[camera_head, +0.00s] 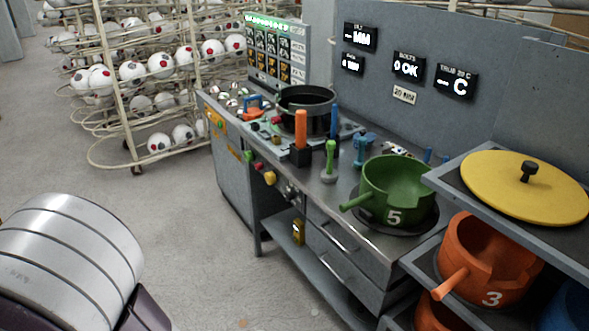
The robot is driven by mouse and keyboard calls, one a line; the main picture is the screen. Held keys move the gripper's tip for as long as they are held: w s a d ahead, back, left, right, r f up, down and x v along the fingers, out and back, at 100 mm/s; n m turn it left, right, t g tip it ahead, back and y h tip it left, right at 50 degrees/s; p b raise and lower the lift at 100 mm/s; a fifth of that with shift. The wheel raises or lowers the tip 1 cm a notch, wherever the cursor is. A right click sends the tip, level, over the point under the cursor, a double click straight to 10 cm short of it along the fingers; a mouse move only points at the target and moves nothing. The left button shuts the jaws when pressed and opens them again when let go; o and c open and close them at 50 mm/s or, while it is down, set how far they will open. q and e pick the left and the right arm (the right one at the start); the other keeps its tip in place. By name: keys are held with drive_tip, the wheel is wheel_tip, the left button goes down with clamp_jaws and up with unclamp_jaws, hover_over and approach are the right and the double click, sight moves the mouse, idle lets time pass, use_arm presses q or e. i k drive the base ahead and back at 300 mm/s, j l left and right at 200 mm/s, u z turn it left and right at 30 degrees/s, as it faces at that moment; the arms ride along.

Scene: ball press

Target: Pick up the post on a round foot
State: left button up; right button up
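A green post on a round foot (330,158) stands upright on the metal workbench (323,198), near its front edge. The foot is pale and disc-like. The post is between an orange-handled piece in a black square block (300,140) on its left and a green pot marked 5 (392,186) on its right. Nothing touches the post that I can see. Neither of my grippers shows in this view. Only a silver and dark arm part of mine shows at the lower left, well away from the bench.
A black pot (305,108) stands at the back left of the bench. Blue tools (363,149) stand behind the post. A shelf at right holds a yellow lid (524,187) and an orange pot marked 3 (488,258). Ball racks (130,72) stand at left. The floor before the bench is clear.

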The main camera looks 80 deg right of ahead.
sight(329, 175)
drive_tip(key=z, duration=3.35)
drive_tip(key=i+j+z, duration=0.1)
drive_tip(key=z, duration=0.3)
drive_tip(key=i+j+z, duration=0.1)
drive_tip(key=z, duration=0.35)
drive_tip(key=j+z, duration=0.2)
drive_tip(key=z, duration=0.2)
drive_tip(key=j+z, duration=0.2)
drive_tip(key=z, duration=0.2)
drive_tip(key=j+z, duration=0.25)
drive_tip(key=z, duration=0.15)
drive_tip(key=i, duration=0.05)
